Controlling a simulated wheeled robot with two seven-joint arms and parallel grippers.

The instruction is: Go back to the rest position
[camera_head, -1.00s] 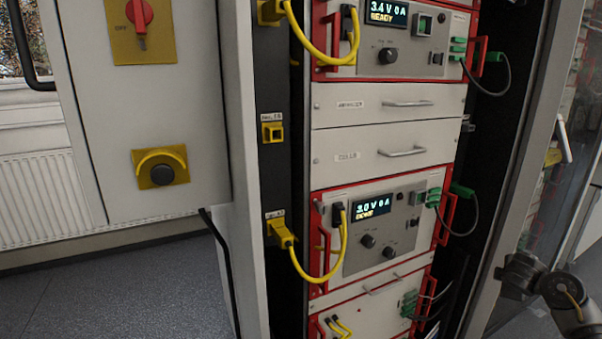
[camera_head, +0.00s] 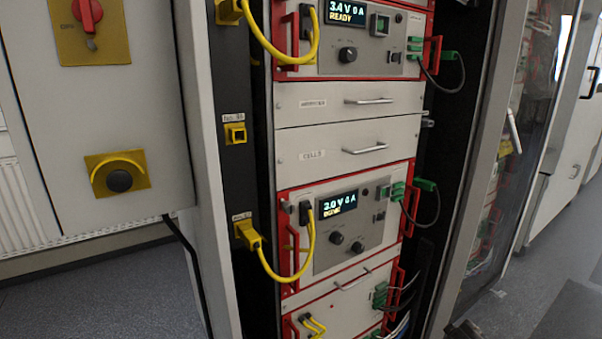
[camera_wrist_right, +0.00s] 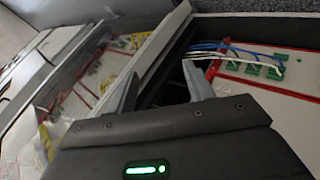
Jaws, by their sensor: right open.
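My right gripper (camera_wrist_right: 160,85) shows in the right wrist view, its two grey fingers apart with nothing between them. Beyond the fingers are the dark gap at the side of the rack and a panel (camera_wrist_right: 290,98) with green plugs. In the head view the rack holds an upper cycler unit (camera_head: 395,22) reading 3.4 V 0 A READY and a lower unit (camera_head: 300,240) reading 3.0 V 0 A. Yellow cables are plugged in at the left of both units, green connectors at the right. Neither gripper shows clearly in the head view.
Two closed drawers (camera_head: 345,104) with handles sit between the units. A grey cabinet (camera_head: 110,210) with a red switch (camera_head: 87,12) stands at left. A glass door (camera_head: 500,150) stands open at right.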

